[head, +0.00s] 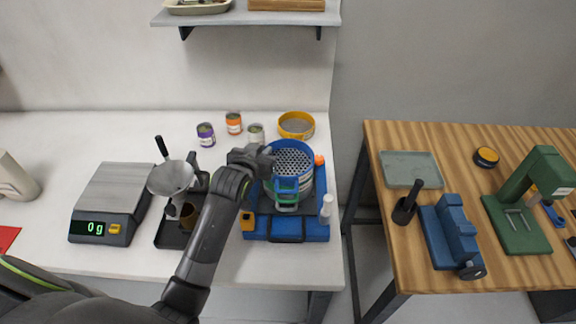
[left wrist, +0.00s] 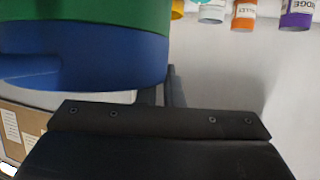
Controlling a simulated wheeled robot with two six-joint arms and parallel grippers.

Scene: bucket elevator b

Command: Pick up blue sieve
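The blue sieve (head: 293,158), a round pan with a perforated floor, sits on top of a green ring in the blue shaker base (head: 287,225) on the white bench. In the left wrist view, which appears upside down, the blue wall (left wrist: 85,60) and the green band (left wrist: 85,15) fill the upper left. My left gripper (head: 262,158) is at the left side of the blue sieve, close to its rim. Its fingers are mostly hidden, so I cannot tell their opening or whether they touch the sieve. My right gripper is not in view.
A yellow sieve (head: 296,125) and several small cans stand behind the shaker. A white bottle (head: 326,208) is at its right. A scale (head: 110,200) and a metal funnel (head: 171,177) are left of my arm. A wooden table (head: 440,280) with tools stands across a gap at right.

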